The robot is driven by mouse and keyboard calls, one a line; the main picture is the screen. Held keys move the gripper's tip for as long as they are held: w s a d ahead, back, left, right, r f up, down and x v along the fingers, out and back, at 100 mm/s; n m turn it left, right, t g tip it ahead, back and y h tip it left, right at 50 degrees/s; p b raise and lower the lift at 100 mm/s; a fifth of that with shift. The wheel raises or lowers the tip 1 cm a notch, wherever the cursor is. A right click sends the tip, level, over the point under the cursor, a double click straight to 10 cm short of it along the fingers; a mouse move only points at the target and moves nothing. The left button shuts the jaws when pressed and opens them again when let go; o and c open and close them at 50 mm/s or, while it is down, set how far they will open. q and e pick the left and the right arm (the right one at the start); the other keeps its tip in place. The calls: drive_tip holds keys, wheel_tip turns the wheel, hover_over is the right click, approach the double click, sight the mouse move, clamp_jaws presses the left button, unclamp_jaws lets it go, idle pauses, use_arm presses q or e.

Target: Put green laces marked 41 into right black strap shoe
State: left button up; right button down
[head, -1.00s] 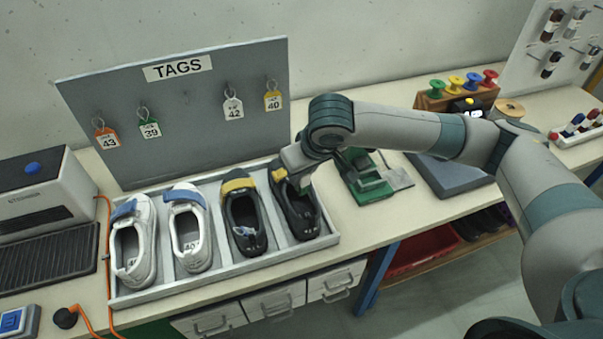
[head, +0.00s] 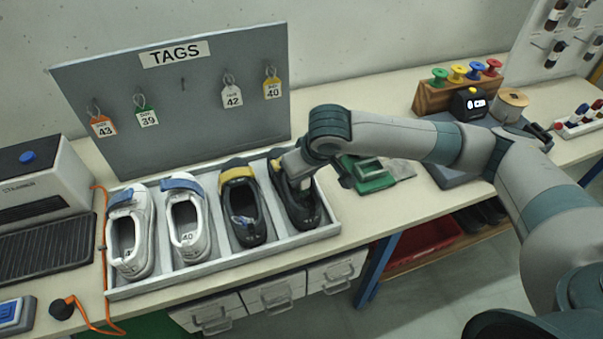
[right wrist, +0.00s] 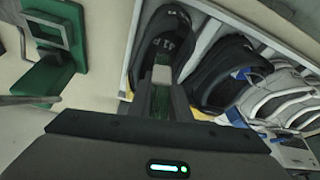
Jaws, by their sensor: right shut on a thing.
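The right black strap shoe (head: 301,212) stands in the rightmost compartment of the grey tray (head: 228,262). In the right wrist view the gripper (right wrist: 161,92) is shut on the green laces (right wrist: 159,103), with a white band (right wrist: 162,74) towards the shoe. My left gripper is out of view.
The left black shoe (head: 246,225) stands close beside, with two white shoes (head: 130,235) further left. Behind the tray rises the TAGS board (head: 190,120) with hanging tags. A green device (head: 370,178) stands right of the tray, near my forearm. Thread spools stand at the back right.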

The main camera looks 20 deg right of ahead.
idle(0.3)
drive_tip(key=c, duration=1.6)
unclamp_jaws()
drive_tip(key=shift+o, duration=0.2)
drive_tip(key=b+v, duration=0.2)
drive_tip(key=v, duration=1.5)
drive_tip(key=shift+a, duration=0.15)
